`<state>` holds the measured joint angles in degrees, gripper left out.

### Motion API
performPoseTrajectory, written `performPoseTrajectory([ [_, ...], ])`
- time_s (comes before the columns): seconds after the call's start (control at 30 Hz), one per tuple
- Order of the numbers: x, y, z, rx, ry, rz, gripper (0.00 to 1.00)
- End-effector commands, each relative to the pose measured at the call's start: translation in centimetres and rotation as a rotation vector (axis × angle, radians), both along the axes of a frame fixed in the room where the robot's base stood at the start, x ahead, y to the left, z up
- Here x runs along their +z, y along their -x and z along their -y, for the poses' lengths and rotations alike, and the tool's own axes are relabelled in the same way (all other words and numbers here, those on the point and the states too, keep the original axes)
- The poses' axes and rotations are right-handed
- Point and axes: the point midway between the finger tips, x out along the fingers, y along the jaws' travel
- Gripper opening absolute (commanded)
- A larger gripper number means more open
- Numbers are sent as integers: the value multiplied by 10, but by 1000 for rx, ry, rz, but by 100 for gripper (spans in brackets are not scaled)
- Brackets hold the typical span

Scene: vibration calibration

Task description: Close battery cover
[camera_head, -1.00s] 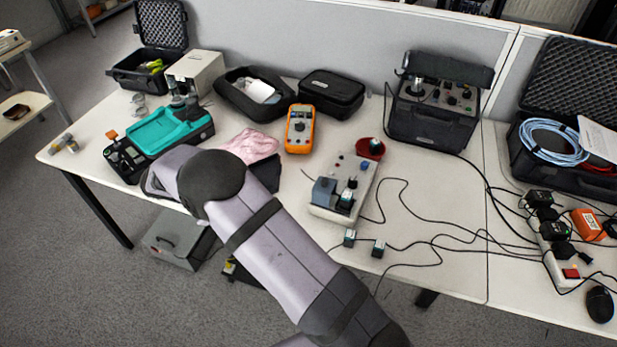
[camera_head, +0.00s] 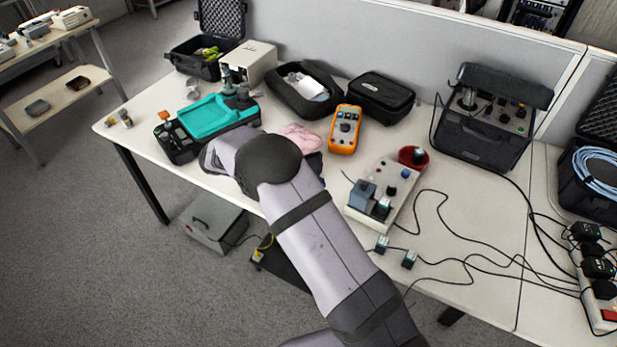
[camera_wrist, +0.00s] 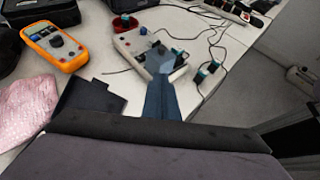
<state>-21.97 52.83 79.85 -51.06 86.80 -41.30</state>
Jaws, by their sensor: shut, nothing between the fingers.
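The grey-white control box (camera_head: 388,205) stands on the table right of my arm, with a blue-grey block (camera_head: 362,194) and several knobs on top. The box also shows in the wrist view (camera_wrist: 133,48). My gripper (camera_wrist: 163,80) is shut and empty in the wrist view, its dark blue fingers pointing towards the block. I cannot tell whether they touch it. In the head view my arm hides the gripper. An orange multimeter (camera_head: 345,130) lies behind the box to the left. I cannot make out a separate battery cover or where it is hinged.
A pink cloth (camera_head: 300,135) and a dark flat thing (camera_wrist: 90,100) lie beside my arm. A teal device (camera_head: 215,117) sits at the left. A red bowl (camera_head: 412,160) stands at the box's back end. Loose cables (camera_head: 465,262) spread over the table to the right.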

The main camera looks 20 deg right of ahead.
Motion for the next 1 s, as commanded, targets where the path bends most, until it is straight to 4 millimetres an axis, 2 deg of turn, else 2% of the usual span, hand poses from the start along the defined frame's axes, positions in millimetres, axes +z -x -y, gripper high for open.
performPoseTrajectory([
  [0.37,-32,6,60,-3,1,-5,0],
  [0.5,-30,7,78,-4,0,-1,0],
  [0.7,-31,8,92,-2,0,-1,0],
  [1.0,-33,8,96,0,-1,0,0],
])
